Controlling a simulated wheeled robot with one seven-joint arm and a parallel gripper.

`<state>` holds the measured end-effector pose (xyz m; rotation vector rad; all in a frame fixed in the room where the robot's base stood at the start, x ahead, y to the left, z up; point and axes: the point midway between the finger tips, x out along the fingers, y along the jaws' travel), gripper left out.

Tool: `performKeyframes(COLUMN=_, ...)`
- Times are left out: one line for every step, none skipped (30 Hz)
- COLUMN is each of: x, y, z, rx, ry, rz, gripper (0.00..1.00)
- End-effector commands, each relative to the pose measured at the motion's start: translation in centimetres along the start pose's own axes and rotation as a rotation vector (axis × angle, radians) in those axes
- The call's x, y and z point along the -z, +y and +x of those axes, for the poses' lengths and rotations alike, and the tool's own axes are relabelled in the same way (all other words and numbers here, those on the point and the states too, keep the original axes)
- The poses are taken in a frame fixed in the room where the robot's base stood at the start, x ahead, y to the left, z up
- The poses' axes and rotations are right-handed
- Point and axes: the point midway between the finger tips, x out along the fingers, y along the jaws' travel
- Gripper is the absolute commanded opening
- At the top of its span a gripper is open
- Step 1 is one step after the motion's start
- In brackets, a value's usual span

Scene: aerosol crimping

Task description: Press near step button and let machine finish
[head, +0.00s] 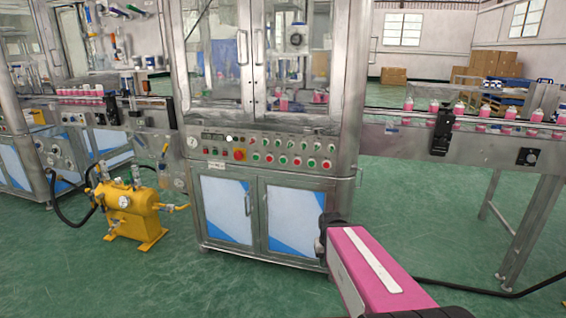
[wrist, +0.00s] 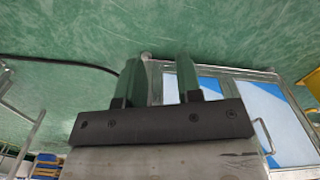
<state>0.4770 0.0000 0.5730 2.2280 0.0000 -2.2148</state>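The crimping machine (head: 187,90) is a steel cabinet with glass doors above and blue-and-white doors below. The labels are too small to read, so I cannot tell which is the near step button. My gripper (wrist: 158,72) shows in the wrist view with its two fingers apart and nothing between them. The wrist view shows floor and a blue-and-white cabinet door (wrist: 235,100), not the panel.
A conveyor (head: 480,142) with pink-bodied cans (head: 508,115) runs off to the right; another with cans lies left. A yellow tank (head: 128,205) with a gauge and hoses stands front left. A black cable lies on the right floor. Green floor is open in front of the machine.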

Motion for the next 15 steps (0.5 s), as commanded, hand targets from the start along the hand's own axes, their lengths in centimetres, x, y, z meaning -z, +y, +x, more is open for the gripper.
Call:
performKeyframes(x=0.00, y=0.00, z=0.00, rx=0.000, ry=0.000, rz=0.000, gripper=0.16)
performKeyframes(x=0.00, y=0.00, z=0.00, rx=0.000, ry=0.000, rz=0.000, gripper=0.06)
performKeyframes(x=0.00, y=0.00, z=0.00, rx=0.000, ry=0.000, rz=0.000, gripper=0.00)
performKeyframes(x=0.00, y=0.00, z=0.00, rx=0.000, ry=0.000, rz=0.000, gripper=0.00)
performKeyframes(x=0.00, y=0.00, z=0.00, rx=0.000, ry=0.000, rz=0.000, gripper=0.00)
performKeyframes(x=0.00, y=0.00, z=0.00, rx=0.000, ry=0.000, rz=0.000, gripper=0.00)
performKeyframes(x=0.00, y=0.00, z=0.00, rx=0.000, ry=0.000, rz=0.000, gripper=0.00)
performKeyframes(x=0.00, y=0.00, z=0.00, rx=0.000, ry=0.000, rz=0.000, gripper=0.00)
performKeyframes(x=0.00, y=0.00, z=0.00, rx=0.000, ry=0.000, rz=0.000, gripper=0.00)
performKeyframes(x=0.00, y=0.00, z=0.00, rx=0.000, ry=0.000, rz=0.000, gripper=0.00)
performKeyframes(x=0.00, y=0.00, z=0.00, rx=0.000, ry=0.000, rz=0.000, gripper=0.00)
performKeyframes(x=0.00, y=0.00, z=0.00, rx=0.000, ry=0.000, rz=0.000, gripper=0.00)
performKeyframes(x=0.00, y=0.00, z=0.00, rx=0.000, ry=0.000, rz=0.000, gripper=0.00)
performKeyframes(x=0.00, y=0.00, z=0.00, rx=0.000, ry=0.000, rz=0.000, gripper=0.00)
performKeyframes(x=0.00, y=0.00, z=0.00, rx=0.000, ry=0.000, rz=0.000, gripper=0.00)
